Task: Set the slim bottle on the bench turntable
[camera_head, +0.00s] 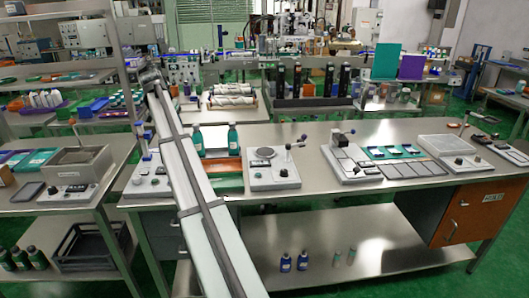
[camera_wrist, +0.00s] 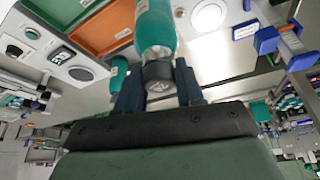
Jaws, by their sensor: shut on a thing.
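In the wrist view my gripper (camera_wrist: 157,88) is shut around the dark cap of a teal bottle (camera_wrist: 154,22), one dark blue finger on each side. The bottle's body points away from the palm and runs out of the top of the picture. In the head view my arm crosses the bench and I cannot make out the gripper. Two teal bottles with dark caps show there, one just right of my arm (camera_head: 197,139) and one further right (camera_head: 232,139). A white unit with a round grey disc (camera_head: 265,153), which looks like the turntable, stands right of them; its disc looks empty.
An orange tray (camera_head: 229,184) lies left of the disc unit; an orange tray (camera_wrist: 105,27) also shows in the wrist view. Another white unit (camera_head: 340,168) stands to the right. Bare steel bench lies between the units.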

